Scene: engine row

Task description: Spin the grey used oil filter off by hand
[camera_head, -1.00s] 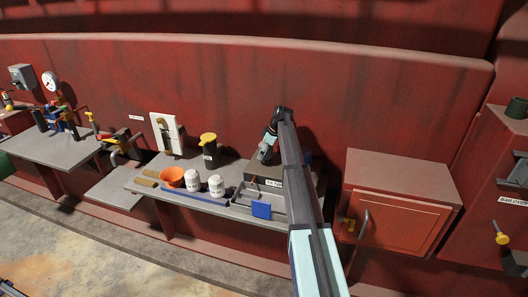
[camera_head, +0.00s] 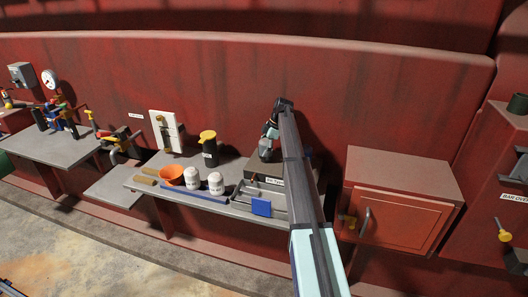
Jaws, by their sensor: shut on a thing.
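My gripper (camera_head: 265,150) is small and partly hidden by my arm. It points down over a dark block (camera_head: 250,187) with a white label, at the right part of the bench. It is shut on a grey thing at the top of the block, which I take to be the grey used oil filter. The filter's outline blends with the gripper, and I cannot tell whether it is still seated on the block.
The grey bench (camera_head: 228,209) also holds an orange funnel (camera_head: 171,175), a dark can with a yellow top (camera_head: 208,148) and a long blue bar (camera_head: 190,194). A tray with a blue piece (camera_head: 261,207) lies in front of the block. A red cabinet (camera_head: 400,210) stands to the right.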

